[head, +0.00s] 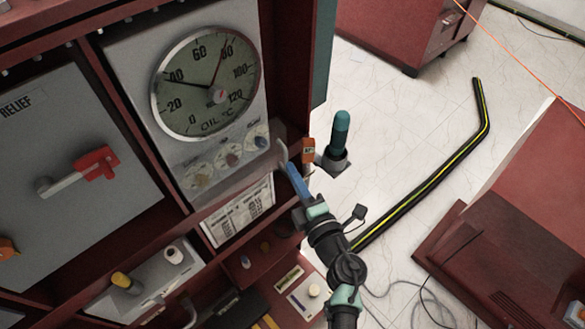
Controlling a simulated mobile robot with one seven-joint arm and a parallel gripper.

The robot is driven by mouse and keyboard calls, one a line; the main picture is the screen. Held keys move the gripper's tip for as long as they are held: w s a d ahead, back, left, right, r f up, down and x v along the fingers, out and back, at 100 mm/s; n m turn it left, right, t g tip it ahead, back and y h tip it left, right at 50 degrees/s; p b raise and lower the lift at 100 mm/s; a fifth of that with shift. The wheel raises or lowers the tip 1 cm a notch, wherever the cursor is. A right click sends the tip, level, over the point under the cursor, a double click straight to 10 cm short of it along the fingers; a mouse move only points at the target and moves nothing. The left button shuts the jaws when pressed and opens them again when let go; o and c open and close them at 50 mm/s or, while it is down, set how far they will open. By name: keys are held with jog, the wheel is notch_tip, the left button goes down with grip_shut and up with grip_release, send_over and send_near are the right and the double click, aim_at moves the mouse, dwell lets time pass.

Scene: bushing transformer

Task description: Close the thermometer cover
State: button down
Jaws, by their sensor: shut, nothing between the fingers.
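A grey door marked RELIEF with a red handle (96,163) is at the left. An orange tag (308,150) hangs just right of my fingertips. A printed sheet (240,212) is below the gauge. Open tiled floor (380,130) lies right, with a black-and-yellow strip (440,180).

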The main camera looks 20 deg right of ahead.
jog(key=shift+w, duration=0.4)
jog(key=shift+w, duration=0.1)
jog(key=w, duration=0.3)
jog(key=shift+w+d+r, duration=0.15)
jog(key=shift+r, duration=0.05)
dwell(0.3)
